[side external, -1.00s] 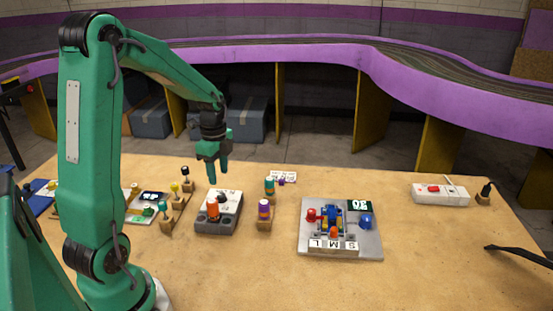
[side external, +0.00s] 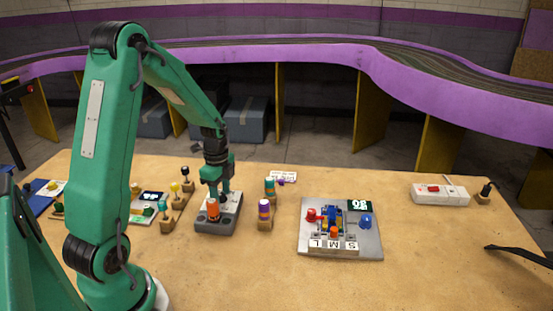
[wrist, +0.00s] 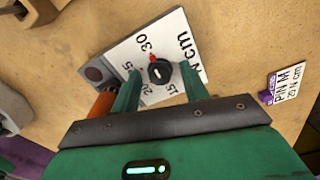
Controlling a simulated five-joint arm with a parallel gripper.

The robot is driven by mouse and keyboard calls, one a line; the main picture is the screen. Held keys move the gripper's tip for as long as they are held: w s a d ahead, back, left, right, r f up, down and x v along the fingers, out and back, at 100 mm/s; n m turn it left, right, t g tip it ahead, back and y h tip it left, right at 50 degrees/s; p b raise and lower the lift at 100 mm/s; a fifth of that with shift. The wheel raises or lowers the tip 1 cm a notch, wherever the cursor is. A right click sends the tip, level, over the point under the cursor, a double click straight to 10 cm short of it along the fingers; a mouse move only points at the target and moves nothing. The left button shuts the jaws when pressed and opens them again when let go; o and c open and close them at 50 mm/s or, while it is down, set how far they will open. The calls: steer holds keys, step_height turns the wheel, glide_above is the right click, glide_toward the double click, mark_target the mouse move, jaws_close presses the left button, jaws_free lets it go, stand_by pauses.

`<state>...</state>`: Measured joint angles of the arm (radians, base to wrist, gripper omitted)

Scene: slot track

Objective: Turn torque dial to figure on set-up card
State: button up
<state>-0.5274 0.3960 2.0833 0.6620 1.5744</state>
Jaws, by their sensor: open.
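The torque dial is a round black knob (wrist: 160,72) with a red pointer, on a white scale plate (wrist: 127,45). The pointer is near the printed 30. My gripper (side external: 219,191) is low over the grey torque block (side external: 217,228). In the wrist view its fingers are open, one on each side of the knob; I cannot tell if they touch it. In the side view the fingers hide the knob. The set-up card (wrist: 285,84) has a purple band and appears to read "PIN M 22 N cm". It also lies behind the block in the side view (side external: 283,176).
Purple (side external: 264,209) and teal (side external: 270,186) handled tools stand to the right. A grey fixture plate (side external: 367,246) is further right. The front of the table is clear.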

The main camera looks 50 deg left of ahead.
steer(key=shift+c, duration=0.3)
jaws_close()
steer(key=shift+n, duration=0.3)
steer(key=n, duration=0.9)
steer(key=shift+n, duration=0.3)
steer(key=n, duration=1.3)
steer(key=shift+r, duration=0.1)
steer(key=shift+n, duration=0.4)
